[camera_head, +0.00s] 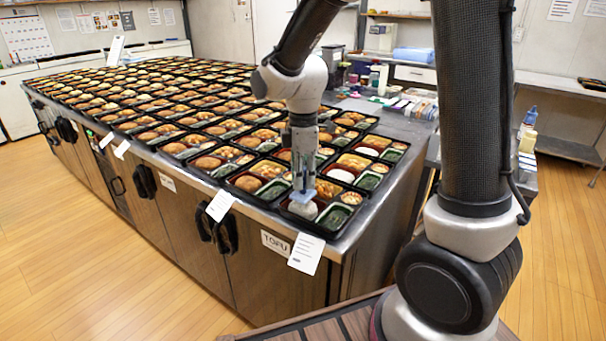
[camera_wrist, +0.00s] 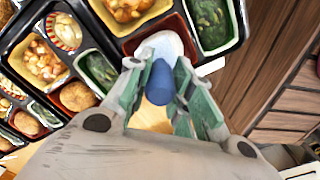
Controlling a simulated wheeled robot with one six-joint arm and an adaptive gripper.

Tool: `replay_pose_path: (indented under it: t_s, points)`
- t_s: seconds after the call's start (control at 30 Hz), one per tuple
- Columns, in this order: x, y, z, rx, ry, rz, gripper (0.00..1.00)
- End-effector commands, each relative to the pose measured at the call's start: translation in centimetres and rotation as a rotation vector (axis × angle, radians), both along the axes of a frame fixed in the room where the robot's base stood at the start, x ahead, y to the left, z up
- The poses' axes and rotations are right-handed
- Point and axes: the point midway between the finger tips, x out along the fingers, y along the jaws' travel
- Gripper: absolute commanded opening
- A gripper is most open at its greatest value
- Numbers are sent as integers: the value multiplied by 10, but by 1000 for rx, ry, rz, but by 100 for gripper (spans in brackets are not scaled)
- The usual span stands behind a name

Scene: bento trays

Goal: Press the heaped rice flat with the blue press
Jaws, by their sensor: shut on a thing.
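My gripper (camera_head: 303,165) points down over the front corner tray and is shut on the blue press (camera_head: 303,196). In the wrist view the fingers hold its dark blue handle (camera_wrist: 160,82). The white rice (camera_head: 302,210) lies in a red-brown compartment of the black tray (camera_head: 334,235), directly under the press. In the wrist view a pale patch of rice (camera_wrist: 160,44) shows just past the handle. The press is at or very close to the rice; I cannot tell whether they touch. Its underside is hidden, and so is the rice's top.
Dark green vegetables (camera_wrist: 210,25) fill the compartment beside the rice. Many filled bento trays (camera_head: 160,105) cover the counter behind and left. The counter's front edge (camera_head: 250,205), with a TOFU label (camera_head: 275,244), runs close by. Bottles and boxes stand at the back right.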

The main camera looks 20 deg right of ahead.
Motion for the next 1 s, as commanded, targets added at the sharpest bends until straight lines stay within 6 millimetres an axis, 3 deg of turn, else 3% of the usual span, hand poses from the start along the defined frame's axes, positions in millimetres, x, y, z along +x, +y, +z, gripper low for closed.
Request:
replay_pose_path:
  t_s: [1.0]
  points:
    - [0,0,-16,0,0,0,0]
